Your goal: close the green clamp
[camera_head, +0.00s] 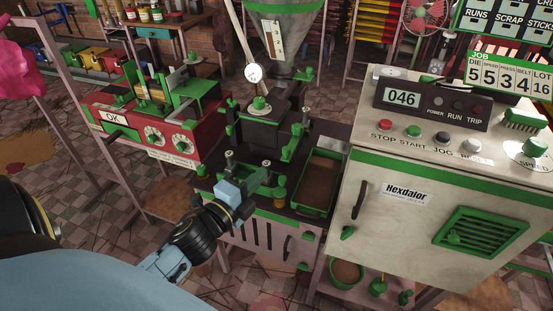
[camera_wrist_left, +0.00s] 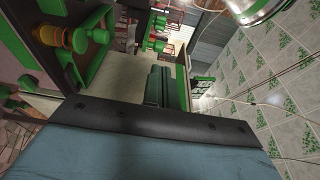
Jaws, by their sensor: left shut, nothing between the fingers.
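My left gripper (camera_head: 232,166) reaches in from the lower left in the head view. It is shut and empty, at the front of the dark extruder block (camera_head: 265,132). A green bracket-like frame (camera_head: 266,178) lies just right of it, with a small brass fitting (camera_head: 281,192) at its end. A green lever part (camera_head: 292,142) stands on the block's right side. I cannot tell for certain which green part is the clamp. In the left wrist view, green bars (camera_wrist_left: 62,50) and a brass-orange knob (camera_wrist_left: 78,40) show at upper left. My right gripper is not in view.
A cream control cabinet (camera_head: 378,215) stands close on the right. A green-rimmed tray (camera_head: 335,160) of brown material sits between it and the extruder. A red machine (camera_head: 140,135) stands at left, and a metal hopper (camera_head: 285,30) rises above the block.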

